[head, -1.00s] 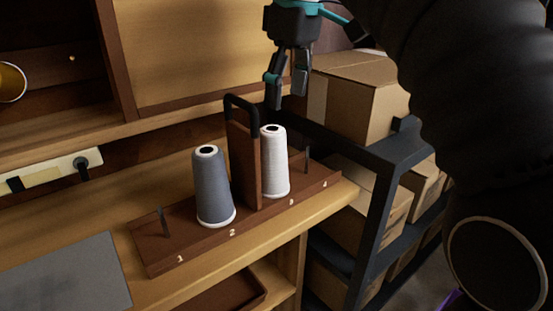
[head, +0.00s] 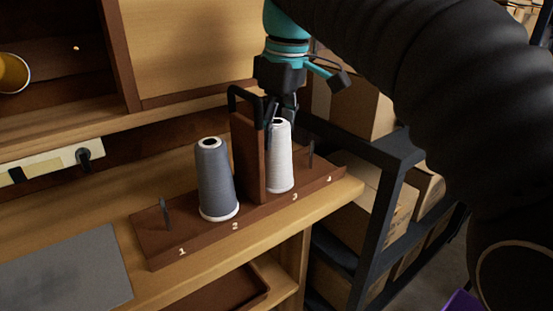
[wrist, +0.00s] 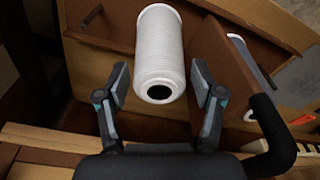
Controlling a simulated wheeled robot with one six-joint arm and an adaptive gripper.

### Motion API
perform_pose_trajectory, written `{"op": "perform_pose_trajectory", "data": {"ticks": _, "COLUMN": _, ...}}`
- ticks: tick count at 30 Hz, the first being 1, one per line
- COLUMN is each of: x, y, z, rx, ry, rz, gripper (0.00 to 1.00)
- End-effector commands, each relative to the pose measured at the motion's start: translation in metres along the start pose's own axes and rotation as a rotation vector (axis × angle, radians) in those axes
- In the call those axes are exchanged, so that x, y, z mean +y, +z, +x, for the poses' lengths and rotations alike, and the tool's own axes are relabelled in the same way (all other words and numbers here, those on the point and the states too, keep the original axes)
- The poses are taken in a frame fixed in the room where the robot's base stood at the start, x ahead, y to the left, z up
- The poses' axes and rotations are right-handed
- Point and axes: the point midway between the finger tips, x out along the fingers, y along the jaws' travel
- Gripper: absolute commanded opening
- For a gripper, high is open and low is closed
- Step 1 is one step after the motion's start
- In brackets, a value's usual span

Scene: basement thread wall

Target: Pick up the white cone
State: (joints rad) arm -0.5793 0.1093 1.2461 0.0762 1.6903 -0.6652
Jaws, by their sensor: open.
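The white cone (head: 281,160) stands upright at the place marked 3 on a brown wooden rack (head: 190,240), just right of the rack's upright divider. My gripper (head: 279,122) is pointed down at the top of the cone, close beside the divider's black handle. In the wrist view the white cone (wrist: 160,55) lies between the two open fingers of my gripper (wrist: 157,85), with a gap on each side. Its dark top hole faces the camera. In the head view the fingers partly cover the cone's top.
A grey cone (head: 215,180) stands at place 2, left of the divider (head: 246,160). The divider's black handle (wrist: 272,130) is close to my right finger in the wrist view. Thin pegs rise at places 1 and 4. A dark shelf with cardboard boxes (head: 365,200) stands at right.

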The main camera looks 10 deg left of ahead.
Motion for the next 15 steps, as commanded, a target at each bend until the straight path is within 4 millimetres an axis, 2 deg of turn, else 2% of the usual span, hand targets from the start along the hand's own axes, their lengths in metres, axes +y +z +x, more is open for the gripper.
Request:
{"op": "perform_pose_trajectory", "data": {"ticks": 7, "x": 0.0, "y": 0.002, "z": 0.036, "rx": -0.002, "ry": -0.002, "rz": 0.0, "gripper": 0.67}}
{"op": "perform_pose_trajectory", "data": {"ticks": 15, "x": 0.0, "y": 0.002, "z": 0.046, "rx": -0.001, "ry": 0.0, "rz": 0.0, "gripper": 0.67}}
